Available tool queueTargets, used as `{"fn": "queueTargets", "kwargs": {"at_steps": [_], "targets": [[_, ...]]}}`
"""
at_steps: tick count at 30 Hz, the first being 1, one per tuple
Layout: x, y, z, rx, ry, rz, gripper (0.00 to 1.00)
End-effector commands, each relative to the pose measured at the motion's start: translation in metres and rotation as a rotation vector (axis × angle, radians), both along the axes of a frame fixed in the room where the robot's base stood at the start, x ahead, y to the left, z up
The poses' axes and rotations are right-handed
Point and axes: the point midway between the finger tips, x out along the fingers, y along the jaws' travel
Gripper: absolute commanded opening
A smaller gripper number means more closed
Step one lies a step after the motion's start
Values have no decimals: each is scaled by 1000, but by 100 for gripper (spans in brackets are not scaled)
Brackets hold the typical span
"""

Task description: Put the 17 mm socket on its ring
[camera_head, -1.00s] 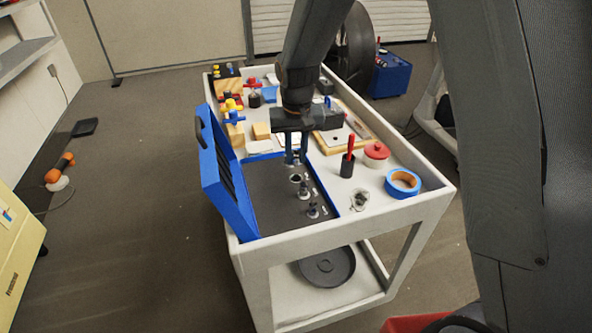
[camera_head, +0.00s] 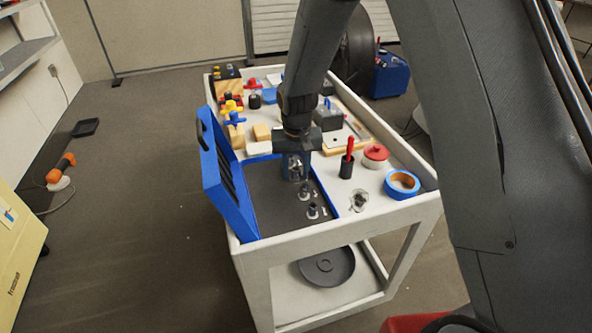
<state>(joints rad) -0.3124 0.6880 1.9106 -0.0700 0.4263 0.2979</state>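The blue tool case (camera_head: 228,192) lies open on the cart, with a dark tray (camera_head: 270,200) inside. Two small sockets, one upper (camera_head: 304,190) and one lower (camera_head: 313,210), stand on the tray beside small white marks too small to read. My gripper (camera_head: 296,178) points down over the tray's far right part, just beyond them. A silvery piece (camera_head: 294,168), perhaps the 17 mm socket, shows between its blue fingers. I cannot tell whether the fingers grip it or whether it touches the tray. The ring beneath is hidden by the gripper.
Right of the case are a dark cup with a red tool (camera_head: 347,163), a red-lidded pot (camera_head: 376,155), a blue tape roll (camera_head: 402,184) and a small metal part (camera_head: 359,200). Wooden blocks (camera_head: 262,132) and coloured knobs stand behind. The case lid rises at left.

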Motion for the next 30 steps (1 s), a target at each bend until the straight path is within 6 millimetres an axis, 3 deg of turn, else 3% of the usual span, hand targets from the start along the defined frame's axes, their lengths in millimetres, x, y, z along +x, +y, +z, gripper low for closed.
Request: {"fn": "queueTargets", "kwargs": {"at_steps": [9,14,30], "targets": [[0,0,1,0,0,0,39],[0,0,11,1,-3,0,39],[-11,0,101,1,-4,0,39]]}}
